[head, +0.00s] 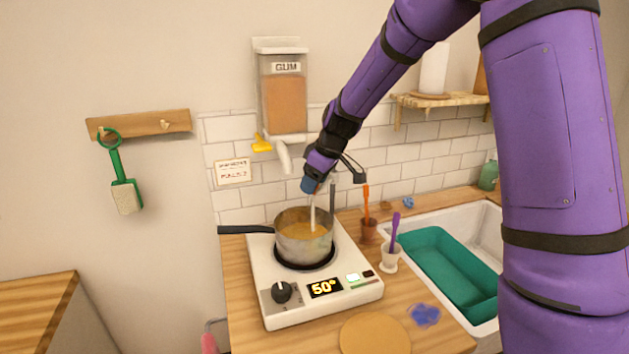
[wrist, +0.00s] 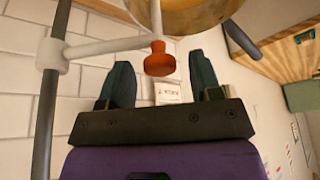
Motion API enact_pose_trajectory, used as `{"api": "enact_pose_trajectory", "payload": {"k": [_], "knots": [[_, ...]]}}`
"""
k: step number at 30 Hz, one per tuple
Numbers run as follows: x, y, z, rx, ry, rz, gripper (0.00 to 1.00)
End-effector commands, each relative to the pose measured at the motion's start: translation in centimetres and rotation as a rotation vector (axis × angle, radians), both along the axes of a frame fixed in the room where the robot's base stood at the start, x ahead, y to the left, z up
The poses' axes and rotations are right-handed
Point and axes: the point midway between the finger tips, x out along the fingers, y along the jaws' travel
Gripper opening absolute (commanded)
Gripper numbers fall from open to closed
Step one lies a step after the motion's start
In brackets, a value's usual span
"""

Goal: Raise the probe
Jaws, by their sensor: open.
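The probe (head: 312,215) is a thin white rod standing nearly upright, its lower end in the orange liquid of the saucepan (head: 303,246). In the wrist view, the probe (wrist: 156,18) joins a white cross arm with an orange-red knob (wrist: 159,60). The arm runs to a white clamp (wrist: 52,56) on a dark stand post (wrist: 45,115). My gripper (head: 309,186) is above the pan at the probe's top. In the wrist view, my gripper (wrist: 161,78) has its fingers apart, with the knob just ahead between them; I see no contact.
The pan sits on a white hot plate (head: 345,298) reading 50°. A gum dispenser (head: 284,100) hangs on the wall behind. An orange-handled tool stands in a brown pot (head: 369,230) and a purple one in a white cup (head: 389,260). A sink (head: 489,220) lies right.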

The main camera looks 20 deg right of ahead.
Motion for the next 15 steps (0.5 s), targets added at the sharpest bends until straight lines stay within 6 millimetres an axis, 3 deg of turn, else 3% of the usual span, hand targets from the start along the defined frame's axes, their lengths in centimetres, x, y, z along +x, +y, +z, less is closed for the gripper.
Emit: {"api": "enact_pose_trajectory", "payload": {"k": [6, 13, 15], "knots": [[0.00, 0.00, 0.01, 0.000, 0.000, 0.000, 0.56], [-0.01, -0.01, 0.03, 0.000, 0.000, 0.000, 0.03], [-0.01, -0.01, 0.03, 0.000, 0.000, 0.000, 0.00]]}}
